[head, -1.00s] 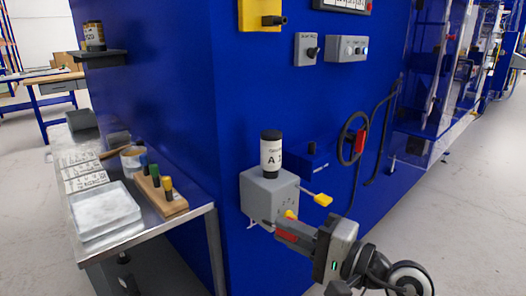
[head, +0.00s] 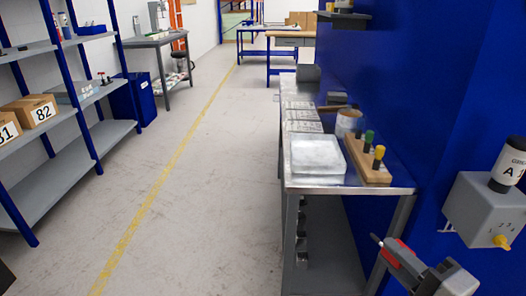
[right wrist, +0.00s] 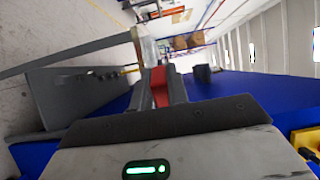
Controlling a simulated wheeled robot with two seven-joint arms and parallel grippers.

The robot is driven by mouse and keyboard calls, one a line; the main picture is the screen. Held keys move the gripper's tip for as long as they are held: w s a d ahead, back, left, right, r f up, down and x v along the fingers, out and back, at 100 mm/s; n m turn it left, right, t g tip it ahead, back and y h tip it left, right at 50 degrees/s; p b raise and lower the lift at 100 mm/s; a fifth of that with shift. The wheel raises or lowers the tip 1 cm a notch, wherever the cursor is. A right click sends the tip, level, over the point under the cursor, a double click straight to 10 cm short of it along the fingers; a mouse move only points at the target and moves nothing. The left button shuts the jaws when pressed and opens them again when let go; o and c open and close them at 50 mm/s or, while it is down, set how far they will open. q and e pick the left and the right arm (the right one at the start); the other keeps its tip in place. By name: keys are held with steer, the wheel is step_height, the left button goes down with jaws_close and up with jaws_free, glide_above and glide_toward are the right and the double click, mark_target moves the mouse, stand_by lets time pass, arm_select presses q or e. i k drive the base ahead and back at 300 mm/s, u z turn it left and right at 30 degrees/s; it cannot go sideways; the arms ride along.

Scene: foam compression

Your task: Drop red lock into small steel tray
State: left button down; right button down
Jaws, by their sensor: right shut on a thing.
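My right gripper (head: 392,256) is at the lower right of the head view, in front of the blue wall. It is shut on the red lock (head: 399,248), whose red body shows between the fingers. The lock also shows between the fingers in the right wrist view (right wrist: 159,88). A shallow, pale, square tray (head: 318,155) lies on the steel bench (head: 300,182), left of and beyond the gripper. I cannot tell for sure that it is the small steel tray. The gripper is apart from it. My left gripper is not in view.
A wooden block (head: 368,171) with coloured pegs stands beside the tray, with a tin (head: 348,123) and cards behind. A grey box (head: 487,210) with a black-topped canister (head: 510,165) juts from the wall at right. Blue shelves (head: 85,128) stand left. The floor between is clear.

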mark_target(330, 156)
steer(key=u, duration=1.2)
steer(key=i, duration=1.9)
steer(key=z, duration=2.4)
